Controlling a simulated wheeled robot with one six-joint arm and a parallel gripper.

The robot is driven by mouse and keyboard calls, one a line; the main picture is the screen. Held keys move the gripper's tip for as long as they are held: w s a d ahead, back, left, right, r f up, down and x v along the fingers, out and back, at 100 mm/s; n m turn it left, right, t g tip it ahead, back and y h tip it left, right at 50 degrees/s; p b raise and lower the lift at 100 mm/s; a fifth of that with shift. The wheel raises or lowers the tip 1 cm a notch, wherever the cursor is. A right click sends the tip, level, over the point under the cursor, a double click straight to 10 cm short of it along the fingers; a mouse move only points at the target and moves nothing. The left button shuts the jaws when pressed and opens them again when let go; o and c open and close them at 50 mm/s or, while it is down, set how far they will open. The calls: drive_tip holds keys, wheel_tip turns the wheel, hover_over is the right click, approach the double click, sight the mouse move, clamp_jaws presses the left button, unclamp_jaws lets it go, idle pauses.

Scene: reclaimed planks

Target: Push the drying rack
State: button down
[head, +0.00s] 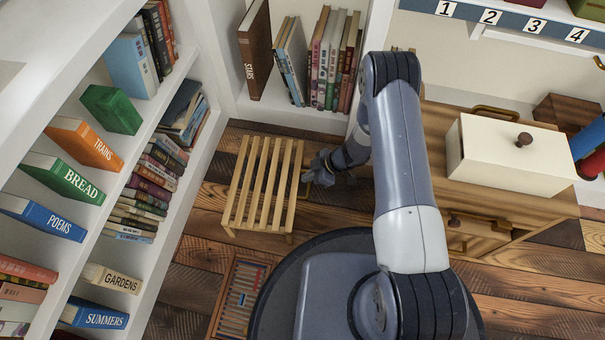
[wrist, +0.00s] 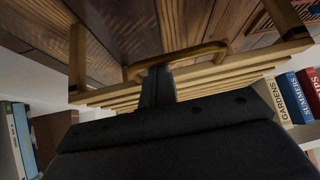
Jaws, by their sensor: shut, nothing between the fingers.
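The drying rack (head: 262,185) is a low frame of light wooden slats. It stands on the plank floor between the left bookshelf and my arm in the head view. My gripper (head: 312,178) is at the rack's right side, low down, with its fingers shut and empty. In the wrist view the rack (wrist: 210,75) spans the picture, with a curved wooden handle (wrist: 190,58) along its near side. My shut gripper (wrist: 157,85) reaches up to that handle. I cannot tell whether they touch.
A tall white bookshelf (head: 150,190) stands to the left, and another shelf with books (head: 315,65) stands behind the rack. A wooden cabinet (head: 480,205) with a white box (head: 510,150) is to the right. A slatted item (head: 238,297) lies on the floor in front.

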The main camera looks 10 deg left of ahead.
drive_tip(key=shift+d, duration=0.35)
drive_tip(key=p+v, duration=0.5)
drive_tip(key=v, duration=0.5)
drive_tip(key=shift+d+r, duration=0.2)
drive_tip(key=shift+r, duration=0.1)
drive_tip(key=b+x, duration=0.5)
drive_tip(key=x, duration=0.6)
drive_tip(key=shift+d+r, duration=0.1)
drive_tip(key=shift+r, duration=0.05)
